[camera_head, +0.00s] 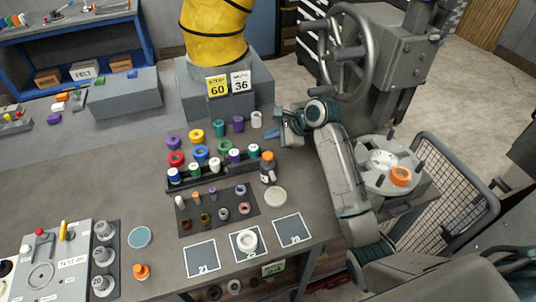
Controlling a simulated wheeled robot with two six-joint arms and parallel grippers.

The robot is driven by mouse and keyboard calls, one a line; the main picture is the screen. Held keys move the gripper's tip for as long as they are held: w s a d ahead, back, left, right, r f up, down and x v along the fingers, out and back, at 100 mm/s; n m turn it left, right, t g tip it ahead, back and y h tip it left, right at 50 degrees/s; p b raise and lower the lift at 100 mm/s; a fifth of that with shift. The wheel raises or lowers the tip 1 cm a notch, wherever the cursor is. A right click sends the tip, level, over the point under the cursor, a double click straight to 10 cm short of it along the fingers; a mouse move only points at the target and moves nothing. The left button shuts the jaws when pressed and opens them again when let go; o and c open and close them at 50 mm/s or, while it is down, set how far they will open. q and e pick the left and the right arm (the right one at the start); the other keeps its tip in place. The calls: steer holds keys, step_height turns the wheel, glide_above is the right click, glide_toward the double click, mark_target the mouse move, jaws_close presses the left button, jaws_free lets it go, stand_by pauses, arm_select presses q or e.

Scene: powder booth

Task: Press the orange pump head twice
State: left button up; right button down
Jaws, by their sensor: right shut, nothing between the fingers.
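A small bottle with an orange top (267,156) stands at the right end of the dark rack on the grey bench. The bottle's body (267,174) looks dark with a pale label. Another small orange item (141,271) stands near the bench's front edge at the lower left; which one is the pump head is too small to tell. My right gripper (284,128) is shut and empty, above the bench just behind and to the right of the orange-topped bottle, apart from it. My left gripper is out of view.
The dark rack (220,171) holds several capped bottles, with coloured rings and spools behind it. A pale disc (275,196) and numbered squares lie in front. A handwheel machine (350,50) and a round table with an orange ring (400,176) stand at right.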

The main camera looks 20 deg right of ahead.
stand_by(0.9)
steer(key=n, duration=0.5)
steer(key=shift+r, duration=0.3)
step_height(320, 180, up, 3)
steer(key=n+b, duration=0.3)
steer(key=n, duration=2.8)
steer(key=shift+r, duration=0.15)
